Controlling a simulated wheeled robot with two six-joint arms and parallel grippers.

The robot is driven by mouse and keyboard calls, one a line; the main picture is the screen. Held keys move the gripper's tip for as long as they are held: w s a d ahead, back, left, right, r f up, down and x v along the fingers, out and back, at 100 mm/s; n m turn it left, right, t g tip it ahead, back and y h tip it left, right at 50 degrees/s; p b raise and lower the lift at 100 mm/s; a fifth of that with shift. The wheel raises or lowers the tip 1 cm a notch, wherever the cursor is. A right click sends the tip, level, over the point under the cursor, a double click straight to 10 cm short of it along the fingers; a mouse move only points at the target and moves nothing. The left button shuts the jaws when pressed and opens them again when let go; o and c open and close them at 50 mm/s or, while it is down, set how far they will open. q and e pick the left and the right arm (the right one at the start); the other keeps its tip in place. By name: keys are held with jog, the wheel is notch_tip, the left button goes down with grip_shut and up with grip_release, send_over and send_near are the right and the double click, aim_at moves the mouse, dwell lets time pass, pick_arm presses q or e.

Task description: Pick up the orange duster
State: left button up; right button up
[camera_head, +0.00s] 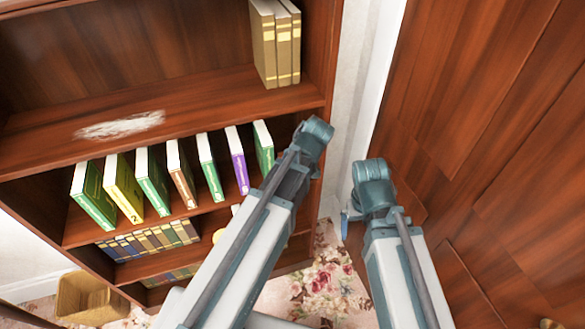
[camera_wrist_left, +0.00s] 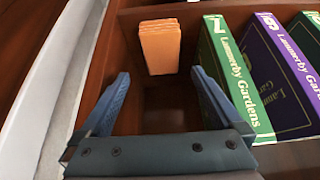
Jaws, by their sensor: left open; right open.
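The orange duster (camera_wrist_left: 160,47) shows in the left wrist view as a ribbed orange block at the far end of a narrow shelf gap, beside a green book numbered 7 (camera_wrist_left: 236,80). My left gripper (camera_wrist_left: 160,77) is open and empty, its two blue fingers pointing into the gap, with the duster ahead of them and apart from them. In the head view my left arm reaches to the right end of the book row; its fingers and the duster are hidden there. My right gripper (camera_head: 345,222) is mostly hidden below its wrist, with only a bit of blue finger showing.
The wooden bookcase (camera_head: 200,104) holds a row of leaning books, including a purple book (camera_head: 238,172), close to my left arm. Tan books (camera_head: 276,45) stand on the shelf above. A wood-panelled surface (camera_head: 480,130) is to the right. A bin (camera_head: 88,300) stands at lower left.

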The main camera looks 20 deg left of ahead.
pick_arm(q)
jog(key=b+x, duration=0.3)
jog(key=x, duration=0.2)
jog(key=shift+s+f, duration=0.1)
jog(key=b+x, duration=0.2)
jog(key=x, duration=0.1)
jog(key=b+x, duration=0.3)
jog(key=shift+w+a, duration=0.25)
jog(key=shift+f+b, duration=0.1)
jog(key=shift+b, duration=0.3)
jog(key=shift+c, duration=0.3)
jog(key=c, duration=1.2)
